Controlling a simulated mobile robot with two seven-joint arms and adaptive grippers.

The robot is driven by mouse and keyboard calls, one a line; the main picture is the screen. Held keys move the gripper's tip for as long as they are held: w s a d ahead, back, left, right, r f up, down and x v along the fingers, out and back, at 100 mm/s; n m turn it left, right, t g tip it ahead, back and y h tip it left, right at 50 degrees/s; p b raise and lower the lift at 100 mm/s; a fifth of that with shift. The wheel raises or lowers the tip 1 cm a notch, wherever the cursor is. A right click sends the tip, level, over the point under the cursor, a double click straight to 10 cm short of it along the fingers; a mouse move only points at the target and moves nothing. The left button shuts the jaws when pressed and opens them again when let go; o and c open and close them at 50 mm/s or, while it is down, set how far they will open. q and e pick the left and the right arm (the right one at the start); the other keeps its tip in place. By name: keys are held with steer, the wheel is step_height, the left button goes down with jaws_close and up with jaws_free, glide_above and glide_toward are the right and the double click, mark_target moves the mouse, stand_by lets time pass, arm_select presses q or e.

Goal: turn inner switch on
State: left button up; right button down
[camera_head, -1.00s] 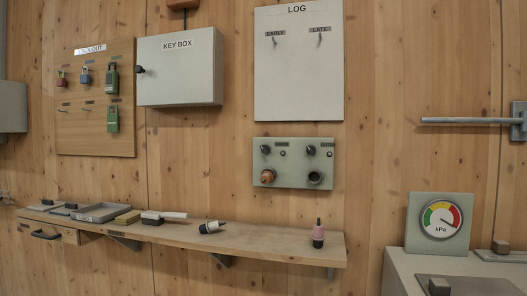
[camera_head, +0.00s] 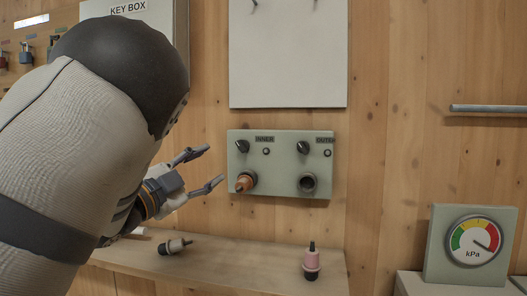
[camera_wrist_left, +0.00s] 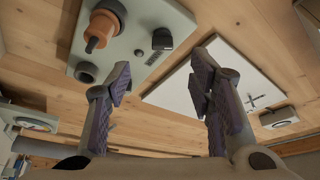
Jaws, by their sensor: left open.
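The inner switch (camera_head: 242,146) is a black knob at the upper left of a grey-green panel (camera_head: 275,170), beside the INNER label. It also shows in the left wrist view (camera_wrist_left: 162,38). My left gripper (camera_head: 214,164) is open and empty, just left of the panel. Its two fingers point toward the panel and stand apart from the switch. In the left wrist view, the knob lies beyond the gap between the fingertips (camera_wrist_left: 163,78). My right gripper is not in view.
An orange plug (camera_head: 245,182) sits in the socket below the inner switch. The outer knob (camera_head: 303,147) and an open socket (camera_head: 307,184) are to the right. A shelf (camera_head: 235,268) below holds a pink-and-black plug (camera_head: 311,262) and a white-and-black plug (camera_head: 174,246).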

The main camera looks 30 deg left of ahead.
mark_target(239, 148)
arm_select(q)
steer(key=x, duration=1.1)
steer(key=shift+w+d+r, duration=0.15)
steer(key=shift+r, duration=0.15)
jaws_close()
